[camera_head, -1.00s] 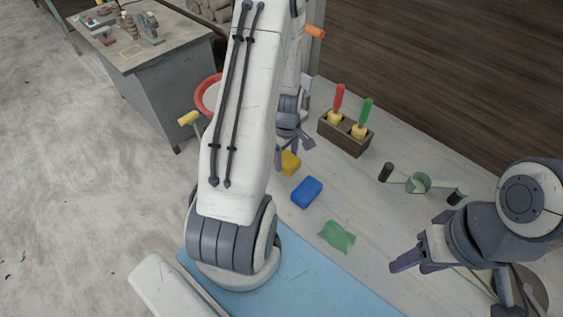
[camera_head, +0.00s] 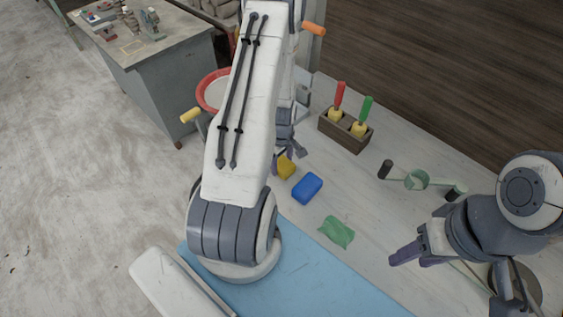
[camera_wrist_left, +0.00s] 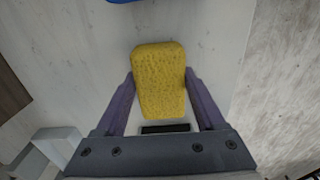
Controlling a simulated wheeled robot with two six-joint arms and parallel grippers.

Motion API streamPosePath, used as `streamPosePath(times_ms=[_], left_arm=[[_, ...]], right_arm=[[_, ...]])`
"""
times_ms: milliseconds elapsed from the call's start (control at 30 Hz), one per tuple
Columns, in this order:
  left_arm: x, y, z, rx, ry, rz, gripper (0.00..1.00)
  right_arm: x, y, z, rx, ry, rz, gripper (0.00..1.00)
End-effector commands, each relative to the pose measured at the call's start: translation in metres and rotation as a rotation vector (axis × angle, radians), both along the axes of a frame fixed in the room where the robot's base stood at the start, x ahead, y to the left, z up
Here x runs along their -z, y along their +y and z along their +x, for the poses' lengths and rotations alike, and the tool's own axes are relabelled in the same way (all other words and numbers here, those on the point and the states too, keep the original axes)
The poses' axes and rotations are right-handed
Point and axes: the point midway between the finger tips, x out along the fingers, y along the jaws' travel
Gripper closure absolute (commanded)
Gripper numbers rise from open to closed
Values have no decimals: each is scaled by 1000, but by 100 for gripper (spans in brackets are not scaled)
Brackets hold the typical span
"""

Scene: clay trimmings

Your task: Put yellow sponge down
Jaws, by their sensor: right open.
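The yellow sponge (camera_head: 286,167) is beside the blue sponge (camera_head: 307,188) on the pale worktop. In the left wrist view the yellow sponge (camera_wrist_left: 160,85) sits between the two fingers of my left gripper (camera_wrist_left: 160,78), which meet its sides. My left gripper (camera_head: 282,160) is shut on it, partly hidden by my arm in the head view. I cannot tell whether the sponge touches the worktop. My right gripper (camera_head: 410,257) is open and empty at the right.
A green cloth (camera_head: 337,232) lies in front of the blue sponge, near a blue mat (camera_head: 330,285). A wooden holder (camera_head: 345,131) with red and green handled tools stands behind. A green tool (camera_head: 416,180) lies right. A red-rimmed bowl (camera_head: 203,94) is at the left.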

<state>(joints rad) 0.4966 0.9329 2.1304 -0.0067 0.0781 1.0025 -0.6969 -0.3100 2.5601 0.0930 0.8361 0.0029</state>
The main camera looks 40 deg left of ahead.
Motion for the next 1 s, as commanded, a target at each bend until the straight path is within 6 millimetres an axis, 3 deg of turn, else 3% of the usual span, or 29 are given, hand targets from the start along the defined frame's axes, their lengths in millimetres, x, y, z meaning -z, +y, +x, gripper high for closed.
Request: streamPosePath(times_ms=[67, 467, 1000], left_arm=[[0, 0, 0, 0, 0, 0, 0], [-10, 1, 1, 0, -3, 2, 0], [-104, 0, 1, 0, -4, 3, 0]], right_arm=[[0, 0, 0, 0, 0, 0, 50], [0, 0, 0, 0, 0, 0, 50], [20, 0, 0, -1, 0, 0, 50]])
